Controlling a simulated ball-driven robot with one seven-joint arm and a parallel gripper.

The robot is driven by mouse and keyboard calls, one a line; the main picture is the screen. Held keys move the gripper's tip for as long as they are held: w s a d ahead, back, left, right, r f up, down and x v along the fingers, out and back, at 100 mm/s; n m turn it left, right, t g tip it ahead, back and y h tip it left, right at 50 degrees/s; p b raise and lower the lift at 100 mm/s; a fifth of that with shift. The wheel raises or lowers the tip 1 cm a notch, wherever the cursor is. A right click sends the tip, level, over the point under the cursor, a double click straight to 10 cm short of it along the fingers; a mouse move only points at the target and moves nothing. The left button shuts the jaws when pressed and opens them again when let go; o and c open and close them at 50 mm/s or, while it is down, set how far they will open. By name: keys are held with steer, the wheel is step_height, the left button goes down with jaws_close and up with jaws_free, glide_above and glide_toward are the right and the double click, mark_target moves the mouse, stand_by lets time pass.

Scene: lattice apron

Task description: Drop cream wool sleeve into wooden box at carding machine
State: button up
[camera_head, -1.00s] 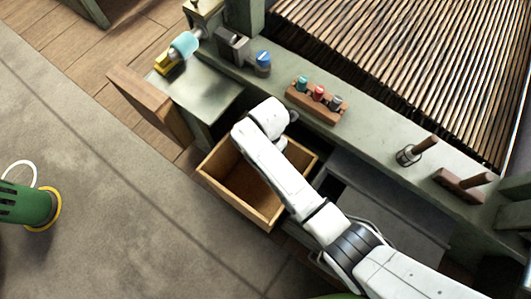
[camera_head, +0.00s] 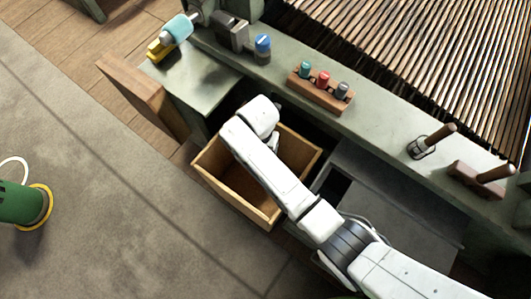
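The wooden box (camera_head: 238,203) is an open, light-wood box at the front of the machine, below its green-grey frame. Part of its inside shows and looks empty; my white arm crosses over it and hides the rest. The bent wrist end of my arm (camera_head: 262,116) is over the back part of the box. My gripper's fingers are hidden beneath the wrist and arm. I see no cream wool sleeve; whether it is held out of sight cannot be told.
A wooden rack (camera_head: 321,95) with teal, red and grey pegs stands on the machine's ledge (camera_head: 385,125). A blue-capped part (camera_head: 262,48) and a pale-blue roller (camera_head: 176,29) are to its left. A wooden panel (camera_head: 140,92) juts out at left.

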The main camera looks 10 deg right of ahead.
steer(key=shift+f, duration=0.3)
steer(key=o, duration=0.8)
step_height(320, 180, up, 11)
steer(key=shift+f+p, duration=0.1)
steer(key=shift+p, duration=0.75)
steer(key=s+d+m, duration=0.8)
steer(key=m, duration=0.2)
steer(key=s+d+r+m, duration=0.1)
steer(key=s+d+m, duration=0.6)
steer(key=m, duration=0.3)
steer(key=s+d+r+m+t, duration=0.1)
steer(key=s+d+m, duration=0.7)
steer(key=m, duration=0.3)
steer(key=shift+s+d+r+p, duration=0.2)
steer(key=shift+s+d+p, duration=0.15)
steer(key=shift+d, duration=0.15)
